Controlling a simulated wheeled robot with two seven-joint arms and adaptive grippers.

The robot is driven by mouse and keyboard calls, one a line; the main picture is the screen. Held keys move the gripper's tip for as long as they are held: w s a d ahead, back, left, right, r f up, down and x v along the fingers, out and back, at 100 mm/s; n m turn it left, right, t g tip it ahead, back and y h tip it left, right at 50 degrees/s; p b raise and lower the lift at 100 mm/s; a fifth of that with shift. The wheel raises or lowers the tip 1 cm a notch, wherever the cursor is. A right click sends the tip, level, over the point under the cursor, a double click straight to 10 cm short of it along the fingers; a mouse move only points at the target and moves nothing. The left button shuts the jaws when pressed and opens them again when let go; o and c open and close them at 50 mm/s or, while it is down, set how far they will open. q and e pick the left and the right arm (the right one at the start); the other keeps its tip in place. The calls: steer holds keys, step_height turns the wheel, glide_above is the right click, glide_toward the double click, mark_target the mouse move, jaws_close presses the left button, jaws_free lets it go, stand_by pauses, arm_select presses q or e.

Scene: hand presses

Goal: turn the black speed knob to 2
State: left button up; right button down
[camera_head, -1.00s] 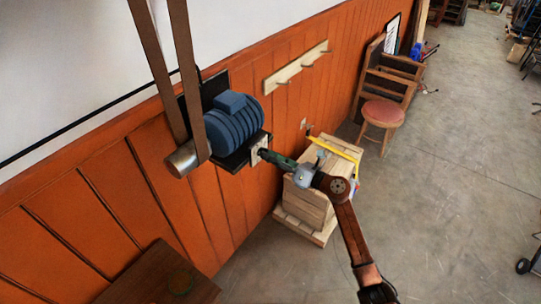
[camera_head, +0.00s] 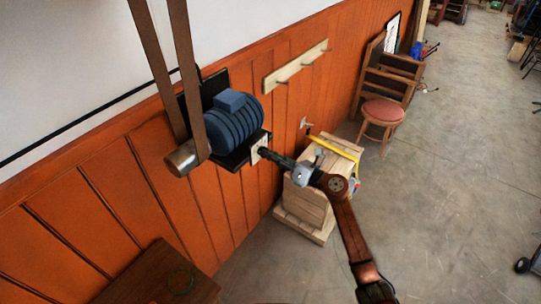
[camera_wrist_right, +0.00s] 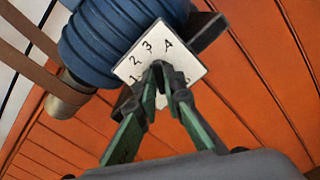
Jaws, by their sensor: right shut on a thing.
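The white dial plate (camera_head: 257,150) sits by the blue motor on the wall. In the right wrist view the dial plate (camera_wrist_right: 131,70) shows the printed numbers 2, 3 and 4, with other marks partly covered by the fingers. My right gripper (camera_head: 265,154) reaches the plate from the right. In the wrist view the right gripper (camera_wrist_right: 159,82) has its fingertips closed together on the black speed knob at the plate's middle. The knob is mostly hidden by the fingertips, so I cannot tell which number it points to. My left gripper is out of view.
The blue motor (camera_head: 233,124) and its brown belts (camera_head: 183,70) are close to the right gripper. A wooden crate (camera_head: 311,197) stands below the right arm. A stool (camera_head: 384,112) stands farther back. The floor at right is open.

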steer(key=shift+d+m+p, duration=0.1)
steer(key=shift+m+p, duration=3.1)
steer(key=shift+m, duration=0.7)
steer(key=shift+f, duration=0.1)
steer(key=c, duration=2)
jaws_free()
steer(key=shift+c, duration=0.2)
